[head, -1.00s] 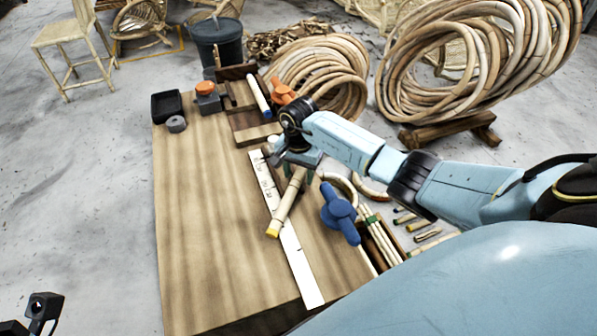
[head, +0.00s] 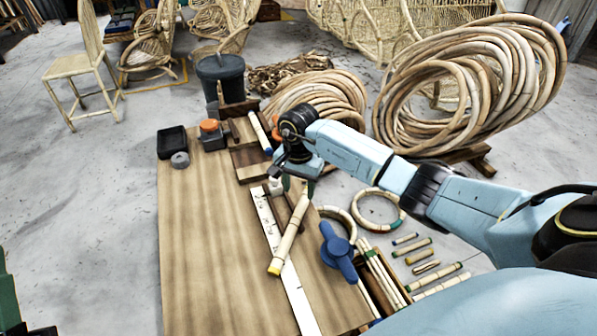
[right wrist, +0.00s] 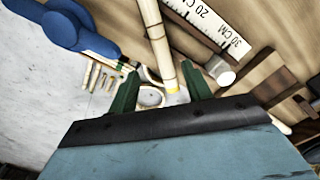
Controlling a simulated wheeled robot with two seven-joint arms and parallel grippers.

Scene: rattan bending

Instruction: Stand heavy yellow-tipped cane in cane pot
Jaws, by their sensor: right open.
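The yellow-tipped cane (head: 288,237) is a thick pale stick lying aslant on the bench beside the white ruler. Its yellow tip points to the near side. My right gripper (head: 294,187) is open at the cane's far end. In the right wrist view the cane (right wrist: 158,40) runs down to a yellow-banded end between the spread green fingers of my gripper (right wrist: 160,90); contact cannot be told. A dark grey pot (head: 221,78) stands beyond the bench's far edge; I cannot tell for sure that it is the cane pot. My left gripper is not in view.
A blue clamp (head: 338,250) sits right of the cane. A white ruler (head: 287,275) lies left of it. A black tray (head: 172,141) and orange-topped tool (head: 211,132) stand at the far left. Large rattan coils (head: 470,90) fill the right back. The bench's left side (head: 205,240) is clear.

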